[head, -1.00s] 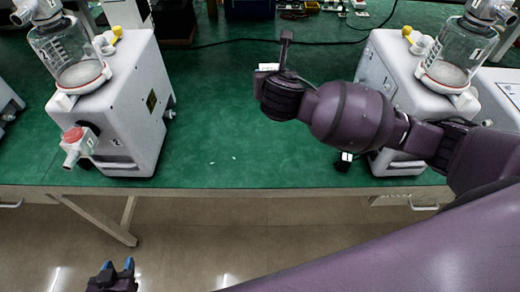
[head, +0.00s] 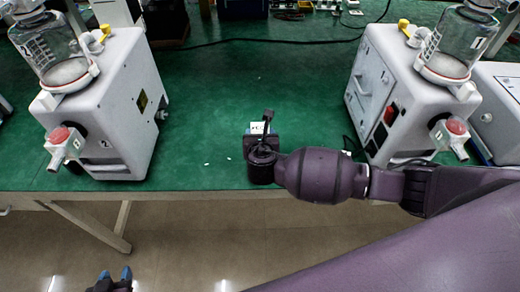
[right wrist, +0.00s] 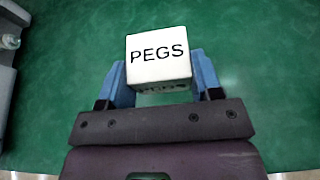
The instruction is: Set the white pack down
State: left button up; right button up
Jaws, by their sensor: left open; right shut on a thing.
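The white pack (right wrist: 158,56), a small box printed "PEGS", is between the two blue fingers of my right gripper (right wrist: 160,78) in the right wrist view. The gripper is shut on it, over the green table top. In the head view the right gripper (head: 262,130) hangs over the front middle of the table between the two pumps, and only a bit of the white pack (head: 258,127) shows there. I cannot tell whether the pack touches the table. My left gripper (head: 115,276) is open and empty, low at the bottom left, in front of the table.
White canister pumps stand on the green table (head: 215,95), one on the left (head: 120,110) and one on the right (head: 375,90). A black cable (head: 270,40) runs across the back. Small white bits lie left of my right gripper. The middle table is mostly clear.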

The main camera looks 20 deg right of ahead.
jog(key=shift+f, duration=0.9)
notch_tip(320, 180, down, 4)
jog(key=shift+f+b, duration=0.1)
jog(key=shift+b, duration=0.55)
jog(key=shift+f, duration=0.15)
jog(key=o, duration=0.9)
jog(key=shift+o, duration=0.3)
